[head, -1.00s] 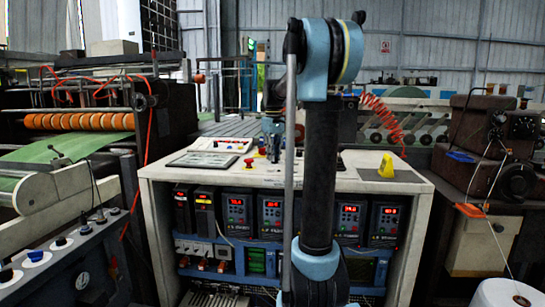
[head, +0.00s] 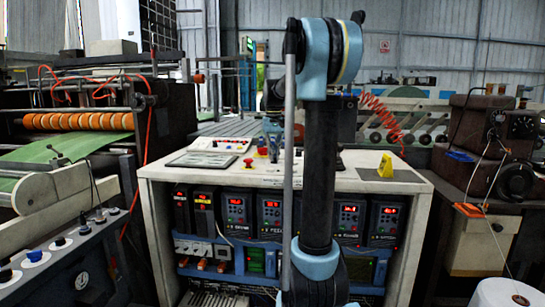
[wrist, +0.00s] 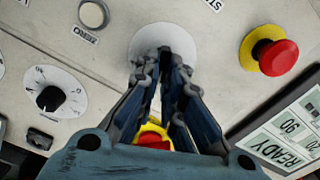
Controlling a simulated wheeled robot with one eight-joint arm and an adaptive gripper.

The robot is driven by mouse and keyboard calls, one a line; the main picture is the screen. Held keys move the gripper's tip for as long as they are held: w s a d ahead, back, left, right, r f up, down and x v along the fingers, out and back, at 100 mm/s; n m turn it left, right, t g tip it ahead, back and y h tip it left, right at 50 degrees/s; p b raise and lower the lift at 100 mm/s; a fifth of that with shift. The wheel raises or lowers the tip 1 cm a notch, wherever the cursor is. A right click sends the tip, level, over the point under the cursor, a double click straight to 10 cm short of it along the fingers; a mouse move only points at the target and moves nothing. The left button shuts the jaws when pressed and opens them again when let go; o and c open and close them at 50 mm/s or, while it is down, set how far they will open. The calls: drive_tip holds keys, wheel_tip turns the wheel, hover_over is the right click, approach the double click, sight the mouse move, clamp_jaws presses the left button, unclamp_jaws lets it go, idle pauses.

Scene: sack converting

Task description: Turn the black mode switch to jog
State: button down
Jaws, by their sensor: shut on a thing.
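My gripper (wrist: 166,72) points down at the control panel (wrist: 120,22) and its fingers are closed together over a round pale dial plate (wrist: 150,38). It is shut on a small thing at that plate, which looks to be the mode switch. The fingers hide the switch, so its pointer and its setting do not show.
A black knob (wrist: 48,98) on a marked dial is to the left. A red mushroom button (wrist: 278,57) and a READY display (wrist: 282,135) are to the right. Another red button (wrist: 152,139) shows between the fingers. A yellow object (head: 386,165) stands on the console's right side.

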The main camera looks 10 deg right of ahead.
drive_tip(key=shift+d+m, duration=0.2)
drive_tip(key=shift+m, duration=1.7)
drive_tip(key=c, duration=1.7)
unclamp_jaws()
wheel_tip(320, 180, up, 12)
drive_tip(key=shift+w+f, duration=0.1)
